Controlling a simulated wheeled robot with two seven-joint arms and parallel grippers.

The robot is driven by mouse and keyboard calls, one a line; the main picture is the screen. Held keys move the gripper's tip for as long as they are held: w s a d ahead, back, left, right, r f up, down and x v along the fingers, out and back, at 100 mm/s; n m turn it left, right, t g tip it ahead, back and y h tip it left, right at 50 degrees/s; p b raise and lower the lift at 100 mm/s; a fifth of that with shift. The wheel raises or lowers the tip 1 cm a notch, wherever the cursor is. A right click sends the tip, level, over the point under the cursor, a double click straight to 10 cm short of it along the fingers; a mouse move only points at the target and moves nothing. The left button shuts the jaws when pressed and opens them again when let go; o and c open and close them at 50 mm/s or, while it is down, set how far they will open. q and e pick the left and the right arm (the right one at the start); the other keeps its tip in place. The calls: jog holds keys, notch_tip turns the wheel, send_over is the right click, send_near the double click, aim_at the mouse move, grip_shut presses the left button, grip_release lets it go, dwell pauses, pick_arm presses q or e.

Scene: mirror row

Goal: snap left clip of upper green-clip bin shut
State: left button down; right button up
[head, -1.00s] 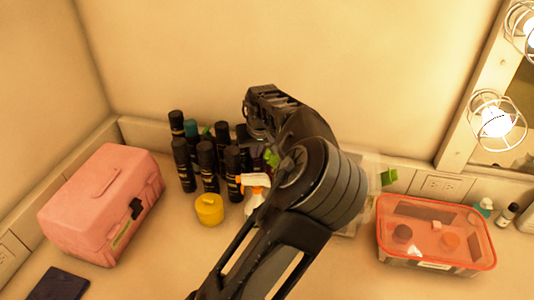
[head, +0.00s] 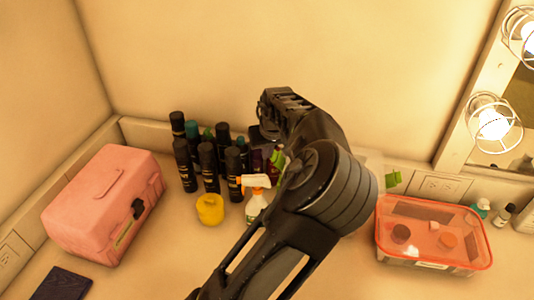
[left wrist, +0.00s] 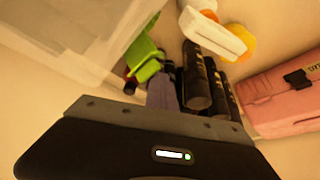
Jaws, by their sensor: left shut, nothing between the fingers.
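The upper green-clip bin is a clear bin, mostly hidden behind my left arm in the head view; a pale strip (head: 374,165) shows. Its left green clip (head: 278,158) peeks out left of my arm, and its right green clip (head: 393,179) shows on the far side. In the left wrist view the bin (left wrist: 65,30) fills the upper left and the left clip (left wrist: 146,62) sticks out from its side. My left gripper (head: 272,125) is shut and empty, above and slightly left of that clip, apparently apart from it. Its fingertips are hard to make out. My right gripper is not in view.
Several dark bottles (head: 208,165), a spray bottle (head: 256,200) and a yellow item (head: 210,208) crowd the counter left of the bin. A pink case (head: 103,205) stands farther left. A red-lidded clear bin (head: 434,235) sits at right, below the mirror lights.

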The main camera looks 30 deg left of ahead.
pick_arm(q)
jog(key=shift+w+d+r+p, duration=0.2)
jog(key=shift+w+d, duration=0.05)
jog(key=shift+d, duration=0.55)
jog(key=shift+w+d+r+p, duration=0.2)
jog(key=shift+w+d+p, duration=0.1)
jog(key=shift+d, duration=0.55)
jog(key=shift+w+d+r+p, duration=0.15)
jog(key=shift+w+d+r, duration=0.1)
jog(key=shift+d, duration=0.55)
jog(key=shift+s+a+r, duration=0.1)
jog(key=shift+a+r, duration=0.05)
jog(key=shift+r, duration=0.8)
jog(key=shift+a+r, duration=0.2)
jog(key=shift+r, duration=0.75)
jog(key=shift+s+a+r, duration=0.1)
jog(key=shift+a+r, duration=0.05)
jog(key=shift+r, duration=0.8)
